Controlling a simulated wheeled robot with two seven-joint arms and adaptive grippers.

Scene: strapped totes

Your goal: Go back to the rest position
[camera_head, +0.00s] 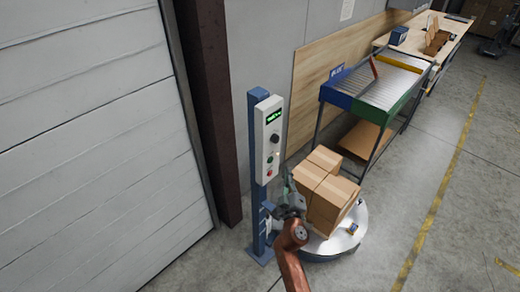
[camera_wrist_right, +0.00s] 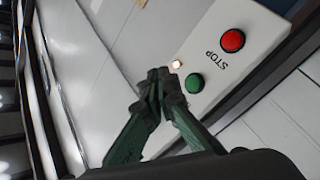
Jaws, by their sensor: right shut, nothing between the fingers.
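My right gripper (camera_head: 286,176) is in front of the lower part of a grey control box (camera_head: 268,140) on a blue post (camera_head: 256,170). Its green fingers are shut and empty. In the right wrist view the closed fingertips (camera_wrist_right: 160,76) are beside a green button (camera_wrist_right: 194,83) in the picture; I cannot tell whether they touch the box. A red button (camera_wrist_right: 232,40) and the word STOP also show there, with a small lit lamp (camera_wrist_right: 176,64). The box has a lit green display (camera_head: 273,115) and a black knob (camera_head: 275,138). My left gripper is out of view.
Cardboard boxes (camera_head: 331,198) stand on a round white turntable (camera_head: 348,236) right beside my right arm. A roller conveyor (camera_head: 385,82) is behind them. A dark red column (camera_head: 212,110) and a white shutter door (camera_head: 90,140) are at left. The floor (camera_head: 465,210) at right is clear.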

